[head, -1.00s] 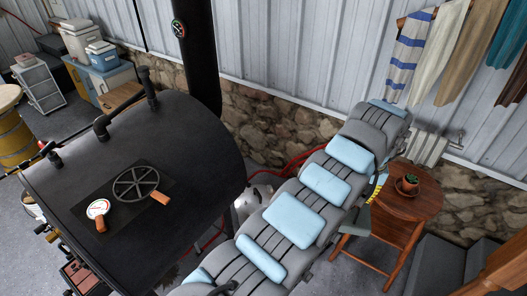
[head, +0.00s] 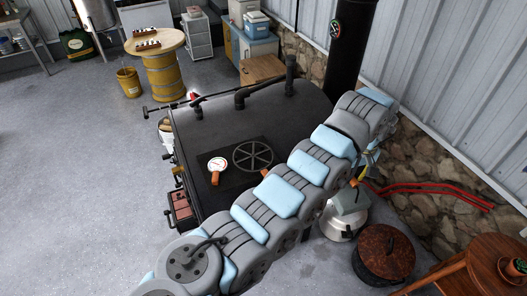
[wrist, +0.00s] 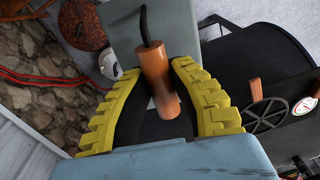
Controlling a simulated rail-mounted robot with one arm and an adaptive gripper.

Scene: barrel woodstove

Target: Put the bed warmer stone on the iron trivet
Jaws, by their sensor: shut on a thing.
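The bed warmer stone (head: 350,201) is a grey-green slab with a wire bail and a brown wooden grip. My gripper (head: 368,163) is shut on that grip, right of the stove, and the stone hangs below it. In the wrist view, my gripper's yellow fingers (wrist: 160,100) close around the grip, with part of the stone (wrist: 112,62) behind. The iron trivet (head: 253,157) is a black spoked ring lying on the dark plate on the stove top; my arm partly covers its wooden handle. It also shows in the wrist view (wrist: 267,116), apart from the stone.
A dial gauge with a wooden handle (head: 217,165) sits left of the trivet. The black barrel stove (head: 205,125) has upright pipes at its back and a flue (head: 350,40). A metal kettle (head: 340,228), rusty pot (head: 383,254) and wooden stool (head: 490,258) stand at right.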

